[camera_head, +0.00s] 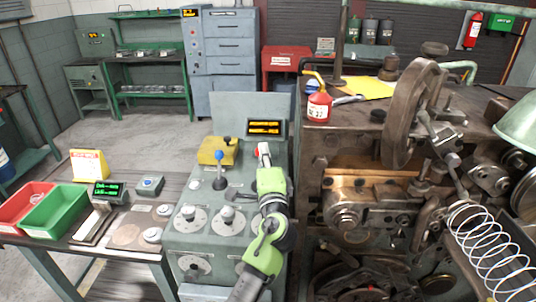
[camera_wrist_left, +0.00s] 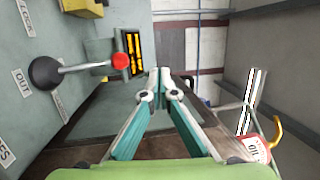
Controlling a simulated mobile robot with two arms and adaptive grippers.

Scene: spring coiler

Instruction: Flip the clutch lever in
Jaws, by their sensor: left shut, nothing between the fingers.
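The clutch lever (camera_wrist_left: 88,67) is a thin metal rod with a red knob and a dark round base on the grey-green control console (camera_head: 205,245). A label reading OUT lies beside its base in the left wrist view. In the head view only its red knob (camera_head: 257,153) shows clearly, with the rod mostly hidden by my gripper. My left gripper (camera_head: 264,150) is shut and empty over the console's right side. In the left wrist view its closed fingertips (camera_wrist_left: 160,76) are just right of the red knob, with a small gap in the picture. My right gripper is out of view.
A blue-knobbed lever (camera_head: 219,170), a yellow box (camera_head: 217,151) and several dials are on the console, left of my arm. An orange-lit display (camera_head: 265,128) stands behind. The coiler machine (camera_head: 370,190) is close on the right, with a red oil can (camera_head: 319,107) on top.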

